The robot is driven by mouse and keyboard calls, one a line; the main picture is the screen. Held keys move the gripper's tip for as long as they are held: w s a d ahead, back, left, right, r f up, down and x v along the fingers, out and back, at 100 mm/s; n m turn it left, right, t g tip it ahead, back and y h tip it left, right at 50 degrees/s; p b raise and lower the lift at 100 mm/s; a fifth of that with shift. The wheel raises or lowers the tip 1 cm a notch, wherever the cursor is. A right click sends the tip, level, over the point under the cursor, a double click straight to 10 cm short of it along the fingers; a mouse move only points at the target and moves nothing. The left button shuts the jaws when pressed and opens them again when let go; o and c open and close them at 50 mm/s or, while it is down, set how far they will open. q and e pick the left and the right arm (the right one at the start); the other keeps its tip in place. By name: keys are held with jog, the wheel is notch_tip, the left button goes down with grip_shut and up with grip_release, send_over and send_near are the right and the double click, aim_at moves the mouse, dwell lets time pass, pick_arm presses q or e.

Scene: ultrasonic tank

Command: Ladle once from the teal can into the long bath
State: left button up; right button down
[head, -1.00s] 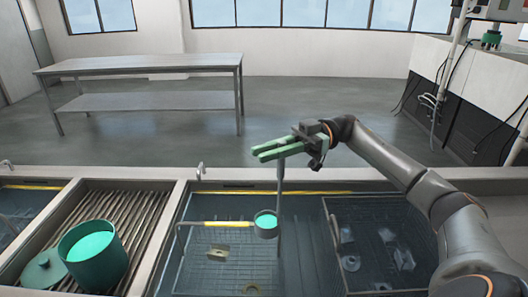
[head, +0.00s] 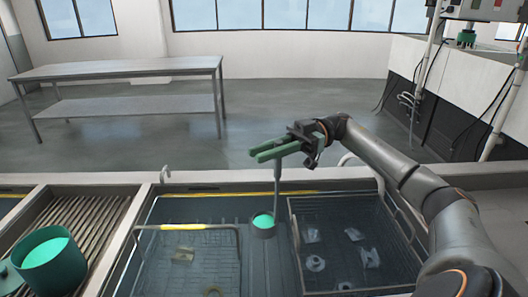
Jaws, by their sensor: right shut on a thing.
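The teal can (head: 52,264) stands open on a slatted rack at the left, with bright green liquid inside. My right gripper (head: 272,151) is shut on the upper end of the ladle (head: 277,194), whose handle hangs upright. The ladle's cup (head: 263,224) is level and holds the same green liquid. It hangs over the long bath (head: 264,275), in front of the gap between its two wire baskets. Whether the cup touches the water is hard to tell. My left gripper is not in view.
A left basket (head: 238,250) with a yellow-gripped handle and a right basket (head: 403,252) sit in the bath with metal parts inside. A steel table (head: 115,70) stands behind on open floor.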

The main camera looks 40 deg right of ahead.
jog(key=w+a+f+g+h+p, duration=0.2)
jog(key=w+a+f+h+p, duration=0.15)
jog(key=a+f+h, duration=0.95)
jog(key=a+f+h+b, duration=0.1)
jog(key=a+f+h, duration=0.1)
jog(key=f, duration=0.6)
jog(key=a+f+g+h+b, duration=0.1)
jog(key=a+f+h, duration=0.2)
jog(key=f, duration=0.5)
jog(key=shift+s+a+f+h+b, duration=0.15)
jog(key=shift+s+a+h+b, duration=0.15)
jog(key=shift+h, duration=0.6)
jog(key=shift+w, duration=0.15)
dwell(0.5)
